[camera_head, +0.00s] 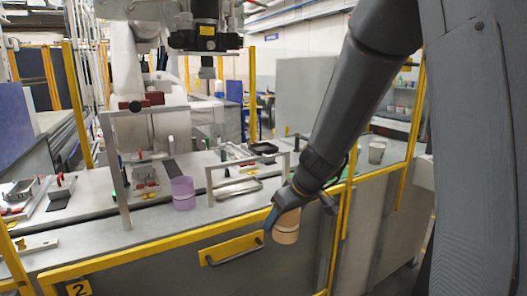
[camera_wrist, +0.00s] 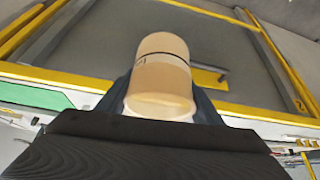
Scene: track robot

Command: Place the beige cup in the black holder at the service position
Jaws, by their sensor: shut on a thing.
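The beige cup (camera_head: 286,226) is held at the end of my arm in the head view, in front of the yellow-edged workstation. It fills the middle of the wrist view (camera_wrist: 161,75), with a thin dark line around it. My gripper (camera_head: 278,212) is shut on the cup, with a dark finger on each side in the wrist view (camera_wrist: 163,100). A small black tray-like thing (camera_head: 263,149) lies on the bench to the back; I cannot tell whether it is the black holder.
A purple cup (camera_head: 183,193) stands on the bench left of my gripper. A metal frame (camera_head: 248,166) and a tall grey post frame (camera_head: 119,175) rise from the bench. A yellow rail (camera_head: 120,259) edges its front.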

